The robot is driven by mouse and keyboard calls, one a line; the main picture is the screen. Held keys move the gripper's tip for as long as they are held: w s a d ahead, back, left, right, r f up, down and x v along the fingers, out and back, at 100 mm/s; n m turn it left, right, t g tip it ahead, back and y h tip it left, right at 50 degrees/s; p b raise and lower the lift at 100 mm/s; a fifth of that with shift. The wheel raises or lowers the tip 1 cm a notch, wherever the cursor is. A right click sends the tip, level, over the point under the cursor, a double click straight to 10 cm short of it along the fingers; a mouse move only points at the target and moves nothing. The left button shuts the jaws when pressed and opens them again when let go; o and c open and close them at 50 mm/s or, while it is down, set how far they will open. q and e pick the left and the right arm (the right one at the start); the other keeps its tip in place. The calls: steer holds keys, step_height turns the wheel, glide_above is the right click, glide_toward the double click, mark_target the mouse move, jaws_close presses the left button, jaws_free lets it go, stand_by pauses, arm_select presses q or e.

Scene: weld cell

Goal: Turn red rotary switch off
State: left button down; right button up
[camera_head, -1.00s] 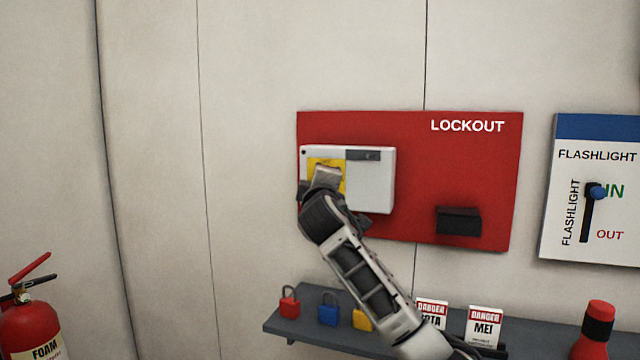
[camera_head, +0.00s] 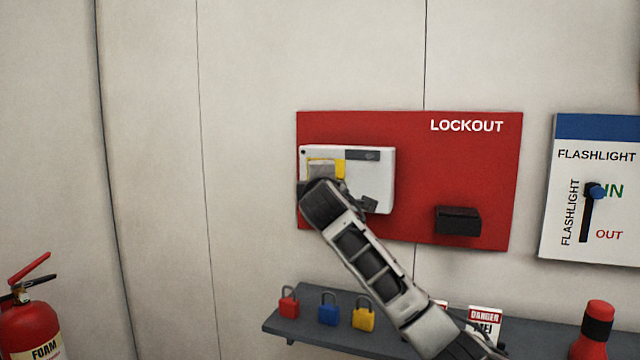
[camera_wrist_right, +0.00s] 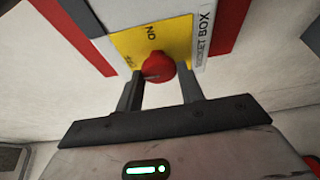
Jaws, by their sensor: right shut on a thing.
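The red rotary switch (camera_wrist_right: 158,68) shows in the right wrist view on a yellow plate (camera_wrist_right: 180,38) of a white socket box. Its knob sits between the two fingers of my right gripper (camera_wrist_right: 160,82), which is shut on it. An "ON" mark shows on the plate beyond the knob; the knob's exact pointing is hard to read. In the head view the white box (camera_head: 376,185) hangs on the left of the red LOCKOUT board (camera_head: 440,165). There my right gripper (camera_head: 322,172) covers the knob and part of the yellow plate. My left gripper is not in view.
A black holder (camera_head: 458,221) is on the board's right. Below, a grey shelf (camera_head: 390,335) carries red, blue and yellow padlocks (camera_head: 328,311) and DANGER tags (camera_head: 484,320). A flashlight panel (camera_head: 600,190) is at right, a fire extinguisher (camera_head: 30,325) at lower left.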

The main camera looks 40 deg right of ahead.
steer(key=o, duration=1)
arm_select(q)
steer(key=b, duration=0.1)
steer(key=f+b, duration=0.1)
steer(key=b, duration=0.1)
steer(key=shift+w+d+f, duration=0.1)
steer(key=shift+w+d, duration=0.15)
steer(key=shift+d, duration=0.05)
arm_select(e)
steer(key=v, duration=1.6)
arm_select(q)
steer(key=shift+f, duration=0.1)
